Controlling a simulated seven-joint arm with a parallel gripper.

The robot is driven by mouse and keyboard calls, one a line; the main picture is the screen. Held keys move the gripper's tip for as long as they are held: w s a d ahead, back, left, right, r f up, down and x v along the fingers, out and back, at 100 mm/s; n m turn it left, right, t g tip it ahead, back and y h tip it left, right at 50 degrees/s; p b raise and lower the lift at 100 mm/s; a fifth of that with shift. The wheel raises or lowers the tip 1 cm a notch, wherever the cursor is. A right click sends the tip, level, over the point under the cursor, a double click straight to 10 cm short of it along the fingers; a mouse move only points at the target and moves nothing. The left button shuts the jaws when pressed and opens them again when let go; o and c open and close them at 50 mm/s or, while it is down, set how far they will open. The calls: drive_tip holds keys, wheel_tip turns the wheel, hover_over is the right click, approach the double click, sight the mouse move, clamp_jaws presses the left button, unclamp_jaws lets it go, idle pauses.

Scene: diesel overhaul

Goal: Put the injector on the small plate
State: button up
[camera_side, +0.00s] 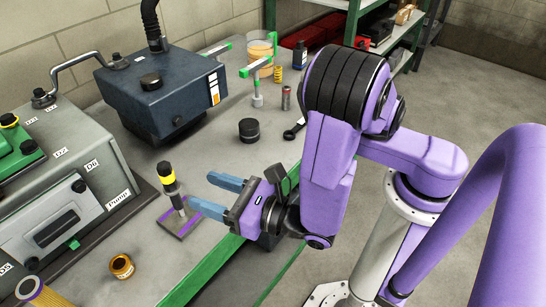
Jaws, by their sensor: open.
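The injector (168,180), with a yellow and black top and a thin metal lower end, stands nearly upright with a slight tilt. Its lower end is over the small plate (186,229), a flat grey piece with purple strips on the bench, and appears to rest on it. My gripper (200,188) is open and empty. Its two blue fingers point left toward the injector, with a visible gap between the fingertips and the injector.
A grey pump test unit (95,165) stands left on the bench (215,140), with a dark blue machine (165,90) behind. A black round cap (249,130), an amber-filled beaker (261,55) and a small orange jar (121,266) stand nearby. A green edge (205,272) borders the bench.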

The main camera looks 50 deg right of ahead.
drive_tip(key=d+r+m+g+h, duration=0.2)
drive_tip(key=d+m+g+h, duration=0.2)
drive_tip(key=d+m+h, duration=0.5)
drive_tip(key=d+r+m+g+h, duration=0.2)
drive_tip(key=d+m+g+h, duration=0.3)
drive_tip(key=d, duration=0.7)
drive_tip(key=s+d+r+m+g+y, duration=0.1)
drive_tip(key=s+d+m+g+y, duration=0.1)
drive_tip(key=s+m+g+y, duration=0.6)
drive_tip(key=s+m+y, duration=0.1)
drive_tip(key=s+m, duration=0.3)
drive_tip(key=s, duration=0.2)
drive_tip(key=shift+s+y, duration=0.2)
drive_tip(key=shift+y, duration=0.2)
